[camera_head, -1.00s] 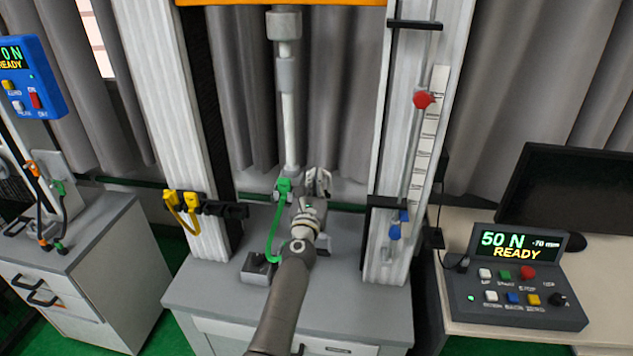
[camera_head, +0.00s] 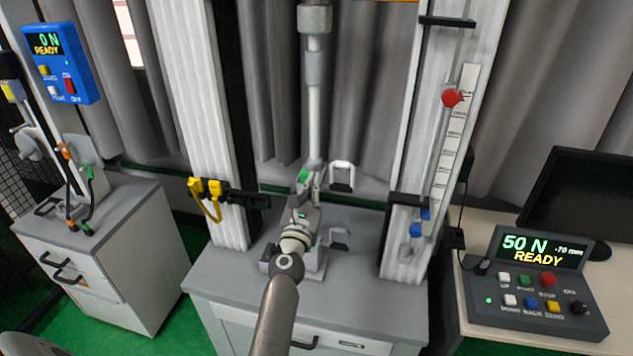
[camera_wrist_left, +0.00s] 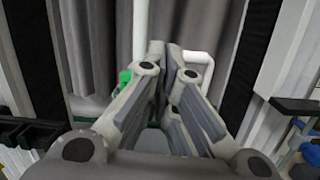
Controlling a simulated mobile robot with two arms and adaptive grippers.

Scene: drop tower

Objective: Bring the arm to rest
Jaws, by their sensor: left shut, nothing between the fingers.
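My left arm comes in from the bottom of the head view. Its gripper (camera_head: 306,190) is in front of the drop tower's lower clamp area, just below the vertical grey rod (camera_head: 314,110). In the left wrist view the fingers (camera_wrist_left: 172,50) are together with nothing between them. A green clip (camera_head: 304,175) shows partly behind the fingertips, and it also shows left of them in the wrist view (camera_wrist_left: 124,78). A white handle (camera_head: 342,175) is right of the fingertips, apart from them in the head view. The right gripper is not in view.
Tower columns (camera_head: 205,120) stand on both sides of my arm. A control box (camera_head: 537,290) reading 50 N READY is at the right beside a dark monitor (camera_head: 585,205). A grey cabinet (camera_head: 110,260) stands left.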

